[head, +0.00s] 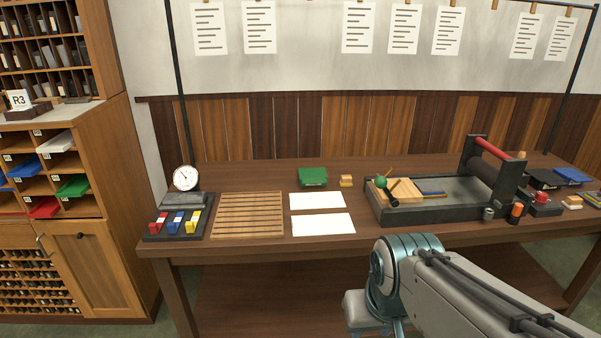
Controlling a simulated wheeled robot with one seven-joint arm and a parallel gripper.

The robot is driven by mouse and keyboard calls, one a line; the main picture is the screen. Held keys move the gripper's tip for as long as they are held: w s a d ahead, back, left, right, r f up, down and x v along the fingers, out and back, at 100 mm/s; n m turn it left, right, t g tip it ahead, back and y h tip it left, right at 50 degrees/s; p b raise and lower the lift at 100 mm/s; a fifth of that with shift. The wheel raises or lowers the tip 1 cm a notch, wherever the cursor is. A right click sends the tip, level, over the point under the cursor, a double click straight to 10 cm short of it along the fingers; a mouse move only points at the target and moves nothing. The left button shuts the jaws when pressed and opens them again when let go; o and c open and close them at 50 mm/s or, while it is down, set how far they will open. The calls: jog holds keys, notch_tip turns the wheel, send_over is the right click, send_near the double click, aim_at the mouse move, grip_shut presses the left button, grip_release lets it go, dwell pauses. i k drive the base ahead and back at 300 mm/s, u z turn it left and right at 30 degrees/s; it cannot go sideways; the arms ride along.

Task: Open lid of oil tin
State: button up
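No object is clearly marked as the oil tin. A small grey can (489,214) and an orange-red can with a dark top (515,213) stand at the front right of the bench, near the press. A green box-shaped item (313,177) sits at the back middle; it looks closed. At this size I cannot tell which of these is the oil tin, or how its lid stands. My arm comes in from the lower right and bends down in front of the bench.
The bench (250,246) holds a dial gauge (185,178), colored blocks, a slatted wooden rack (248,214), white sheets (322,224) and a press with a red handle (492,148). A wooden cabinet (95,262) stands left. Bare bench shows around the green box.

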aim_at(318, 175)
jog(key=i, duration=1.55)
